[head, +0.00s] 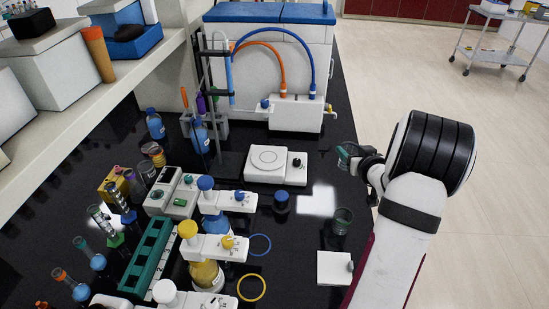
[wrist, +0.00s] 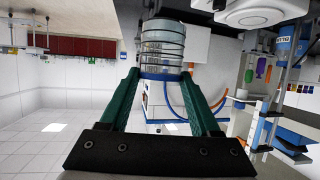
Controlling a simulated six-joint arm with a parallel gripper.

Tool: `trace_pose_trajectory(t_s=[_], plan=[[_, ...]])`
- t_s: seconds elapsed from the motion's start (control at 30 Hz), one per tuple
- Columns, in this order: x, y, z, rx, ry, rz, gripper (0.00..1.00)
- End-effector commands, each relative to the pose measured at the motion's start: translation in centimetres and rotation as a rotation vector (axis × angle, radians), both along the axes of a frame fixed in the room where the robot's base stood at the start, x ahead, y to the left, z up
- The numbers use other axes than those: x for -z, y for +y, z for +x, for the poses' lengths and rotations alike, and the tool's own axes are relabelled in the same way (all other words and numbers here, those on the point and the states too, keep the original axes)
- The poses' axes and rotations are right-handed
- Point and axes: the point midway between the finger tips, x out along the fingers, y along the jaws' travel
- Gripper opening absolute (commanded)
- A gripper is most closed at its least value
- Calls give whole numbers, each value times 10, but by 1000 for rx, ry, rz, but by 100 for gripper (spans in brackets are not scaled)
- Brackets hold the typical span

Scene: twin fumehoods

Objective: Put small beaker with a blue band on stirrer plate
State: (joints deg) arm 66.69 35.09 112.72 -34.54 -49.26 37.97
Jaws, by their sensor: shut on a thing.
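My gripper (head: 355,160) is shut on a small clear beaker (head: 345,153) above the right edge of the black counter. In the wrist view, the beaker (wrist: 163,45) sits between the two green fingers of my gripper (wrist: 160,85), and a blue band shows at its end nearer the camera. The white stirrer plate (head: 268,158), with a round top and a dark knob, stands on the counter to the left of my gripper. It also shows upside down at the top of the wrist view (wrist: 250,14). The stirrer's top is bare.
A second small beaker (head: 342,221) stands near the counter's right edge, with a white box (head: 334,267) below it. Counter between stirrer and gripper is clear.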

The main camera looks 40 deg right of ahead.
Motion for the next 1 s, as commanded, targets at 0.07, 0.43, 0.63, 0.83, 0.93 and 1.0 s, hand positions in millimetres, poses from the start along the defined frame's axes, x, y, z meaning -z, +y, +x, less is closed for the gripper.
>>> trace_pose_trajectory(t_s=[0.07,0.43,0.63,0.83,0.93,1.0], plan=[[-11,7,42,-122,-1,-5,5],[-24,46,149,-419,2,2,5],[13,74,204,-420,2,4,5],[35,89,239,-416,1,0,5],[45,91,243,-416,2,2,5],[58,91,242,-414,3,4,5]])
